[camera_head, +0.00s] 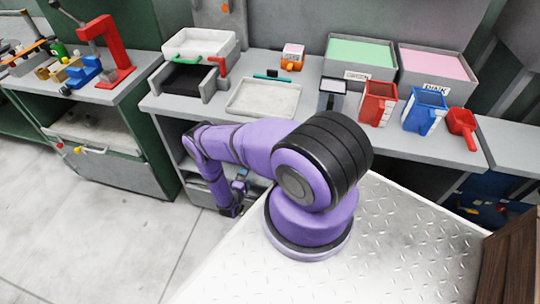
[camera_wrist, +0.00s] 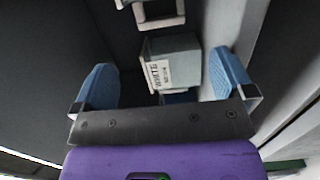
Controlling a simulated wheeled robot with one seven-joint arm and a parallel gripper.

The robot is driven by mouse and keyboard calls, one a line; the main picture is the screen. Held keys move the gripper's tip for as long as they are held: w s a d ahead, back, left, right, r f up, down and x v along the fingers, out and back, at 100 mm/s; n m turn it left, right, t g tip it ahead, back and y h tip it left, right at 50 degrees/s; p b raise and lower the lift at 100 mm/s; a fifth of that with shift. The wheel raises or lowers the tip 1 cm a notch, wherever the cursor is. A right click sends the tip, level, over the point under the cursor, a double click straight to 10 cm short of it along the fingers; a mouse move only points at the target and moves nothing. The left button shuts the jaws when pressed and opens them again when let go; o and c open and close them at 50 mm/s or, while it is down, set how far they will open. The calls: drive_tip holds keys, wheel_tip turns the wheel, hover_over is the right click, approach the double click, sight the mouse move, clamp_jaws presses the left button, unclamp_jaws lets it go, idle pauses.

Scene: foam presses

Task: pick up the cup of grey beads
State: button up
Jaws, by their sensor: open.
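My gripper (camera_wrist: 163,82) is open in the wrist view, with a blue pad on each side. Between and beyond the pads is a grey box-like container (camera_wrist: 180,50) with a white label that seems to read "WHITE"; its contents cannot be made out. In the head view my gripper (camera_head: 238,192) hangs low in front of the bench, below its top.
On the bench (camera_head: 300,110) are a shallow pale tray (camera_head: 263,112), a green-filled bin (camera_head: 360,52), a pink-filled bin (camera_head: 437,64) and a red scoop (camera_head: 463,123). A red press (camera_head: 110,52) stands on the left bench. The floor at left is clear.

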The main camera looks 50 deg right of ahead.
drive_tip(key=x, duration=1.2)
drive_tip(key=shift+w+d, duration=0.1)
drive_tip(key=shift+d, duration=0.1)
drive_tip(key=c, duration=0.8)
